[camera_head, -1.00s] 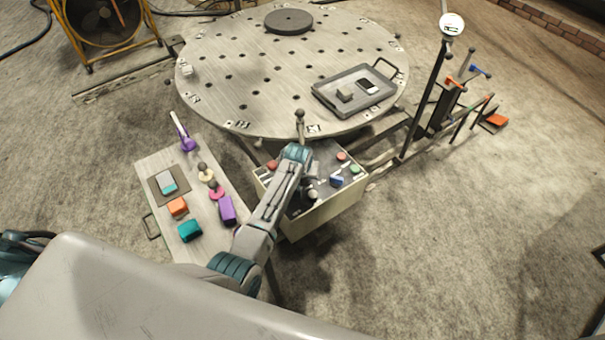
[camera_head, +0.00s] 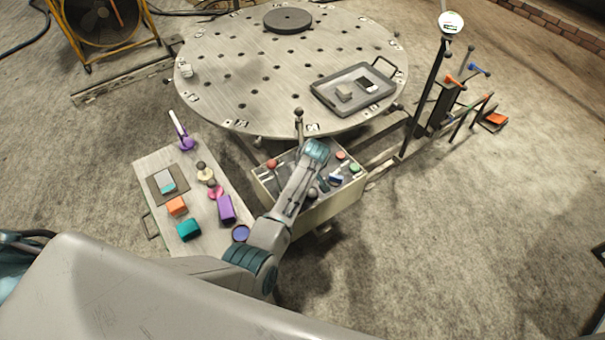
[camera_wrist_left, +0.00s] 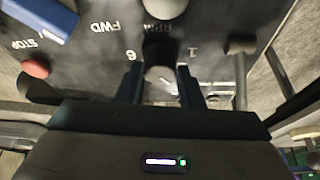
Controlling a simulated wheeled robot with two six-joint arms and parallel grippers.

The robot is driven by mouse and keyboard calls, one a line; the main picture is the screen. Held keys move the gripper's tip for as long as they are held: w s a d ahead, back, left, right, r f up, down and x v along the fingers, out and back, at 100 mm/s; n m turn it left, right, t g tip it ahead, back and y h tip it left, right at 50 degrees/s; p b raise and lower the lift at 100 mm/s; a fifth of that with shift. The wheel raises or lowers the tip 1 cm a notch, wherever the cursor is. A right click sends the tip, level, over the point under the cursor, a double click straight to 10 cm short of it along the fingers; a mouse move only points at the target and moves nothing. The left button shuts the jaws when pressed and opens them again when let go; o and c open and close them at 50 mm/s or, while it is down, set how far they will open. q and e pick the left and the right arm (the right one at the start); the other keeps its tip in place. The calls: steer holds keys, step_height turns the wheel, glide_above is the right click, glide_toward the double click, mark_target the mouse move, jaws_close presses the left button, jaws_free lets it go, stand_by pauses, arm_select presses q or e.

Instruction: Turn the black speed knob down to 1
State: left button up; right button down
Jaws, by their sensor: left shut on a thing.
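The speed knob (camera_wrist_left: 158,76) is on the dark control panel (camera_wrist_left: 205,30) in the left wrist view, under the letters RPM. It stands between my left gripper's fingers (camera_wrist_left: 160,84), which are shut on its sides. A white mark shows on its face; its exact setting is hard to read. A 1 is printed to the right of the knob and another numeral to the left. In the head view my left arm (camera_head: 300,185) reaches over the control box (camera_head: 325,212) and hides the knob and fingertips. My right gripper is not in view.
A blue switch (camera_wrist_left: 45,14) and a red stop button (camera_wrist_left: 36,68) are left of the knob; a dark lever (camera_wrist_left: 241,44) is right. A round holed table (camera_head: 235,95) stands behind the box. A side table (camera_head: 160,232) with blocks stands left.

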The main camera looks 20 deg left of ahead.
arm_select(q)
steer(key=n+b, duration=0.1)
steer(key=n, duration=0.2)
steer(key=shift+w+f+g+y, duration=0.1)
steer(key=shift+f+g+y, duration=0.05)
steer(key=shift+g+y, duration=0.25)
steer(key=n+g+b, duration=0.1)
steer(key=n+b, duration=0.1)
steer(key=n, duration=0.1)
steer(key=shift+w+d+n+y+b, duration=0.1)
steer(key=shift+n+y+b, duration=0.2)
steer(key=shift+b, duration=0.1)
steer(key=n+g+b, duration=0.1)
steer(key=n+b, duration=0.1)
steer(key=n, duration=0.1)
steer(key=shift+g, duration=0.4)
steer(key=shift+n+b, duration=0.3)
steer(key=shift+n, duration=0.5)
steer(key=o, duration=1)
steer(key=shift+c, duration=0.2)
steer(key=shift+o, duration=0.2)
steer(key=shift+w, duration=0.1)
